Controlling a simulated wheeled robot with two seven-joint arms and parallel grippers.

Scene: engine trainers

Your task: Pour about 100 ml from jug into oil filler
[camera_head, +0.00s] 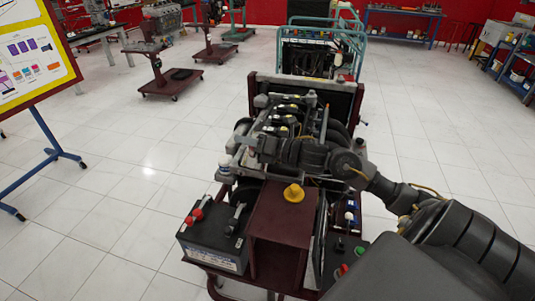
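My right arm comes in from the right and reaches across the engine on the central trainer. My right gripper (246,148) is over the left side of the engine (293,112). Its dark fingers blend with the engine parts, so I cannot tell whether it is open or shut. I cannot make out a jug. The oil filler opening is not distinguishable. A yellow cap-like piece (294,193) sits on top of the maroon box (283,222) in front of the engine. My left gripper is not in view.
A black battery (213,235) with red terminals stands at the trainer's front left. A small whitish part (225,170) is behind it. A display board (35,60) on blue legs stands at left. More trainers stand behind. The tiled floor is clear on both sides.

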